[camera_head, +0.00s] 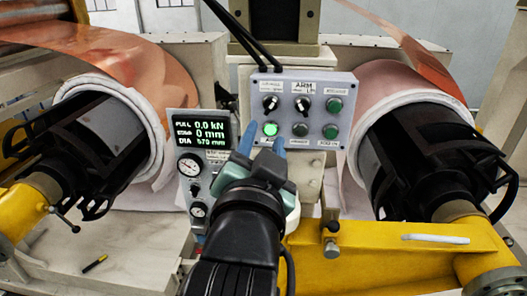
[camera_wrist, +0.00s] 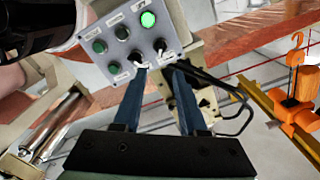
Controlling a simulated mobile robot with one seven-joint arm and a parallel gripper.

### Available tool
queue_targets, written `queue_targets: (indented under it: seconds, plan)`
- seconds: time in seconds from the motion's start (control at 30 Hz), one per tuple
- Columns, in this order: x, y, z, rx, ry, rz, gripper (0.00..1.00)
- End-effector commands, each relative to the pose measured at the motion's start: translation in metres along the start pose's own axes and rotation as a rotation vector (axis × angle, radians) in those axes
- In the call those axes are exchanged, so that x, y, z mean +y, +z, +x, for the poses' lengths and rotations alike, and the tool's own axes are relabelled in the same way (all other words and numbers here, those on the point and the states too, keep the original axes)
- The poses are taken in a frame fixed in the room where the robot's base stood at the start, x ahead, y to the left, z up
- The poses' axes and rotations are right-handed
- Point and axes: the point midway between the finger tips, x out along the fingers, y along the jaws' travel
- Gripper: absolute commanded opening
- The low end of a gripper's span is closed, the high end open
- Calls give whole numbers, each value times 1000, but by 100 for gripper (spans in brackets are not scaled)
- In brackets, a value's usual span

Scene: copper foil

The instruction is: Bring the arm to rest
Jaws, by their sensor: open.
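My gripper (camera_head: 263,143) is at the middle of the head view, its two blue fingers apart with nothing between them. They point at the lower left part of a grey control box (camera_head: 314,86) with knobs and green buttons. I cannot tell whether a fingertip touches the box.
A display panel (camera_head: 195,132) with gauges stands left of my gripper. Copper foil rolls on black shafts (camera_head: 98,135) (camera_head: 425,150) flank it on both sides. A yellow beam (camera_head: 370,262) crosses at the lower right.

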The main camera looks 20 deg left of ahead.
Motion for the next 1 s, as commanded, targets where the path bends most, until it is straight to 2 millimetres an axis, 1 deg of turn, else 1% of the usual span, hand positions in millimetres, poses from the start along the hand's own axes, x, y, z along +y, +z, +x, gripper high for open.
queue_targets:
  seconds: [0.03, 0.17, 0.6, 0.67, 0.73, 0.77, 0.87, 0.9, 0.97, 1.0]
  plan:
    - [1, 1, -4, 0, 0, 0, 41]
    - [0, 0, -10, 0, 0, 0, 41]
    - [0, 0, -10, 0, 0, 0, 41]
    - [0, -3, -10, 8, -1, -4, 41]
    - [1, -18, -12, 48, -4, -26, 41]
    - [1, -28, -14, 78, -8, -41, 41]
    - [3, -80, -26, 231, -18, -133, 41]
    - [3, -105, -35, 306, -20, -183, 41]
    - [2, -141, -50, 422, -18, -265, 41]
    - [0, -164, -63, 499, -14, -320, 41]
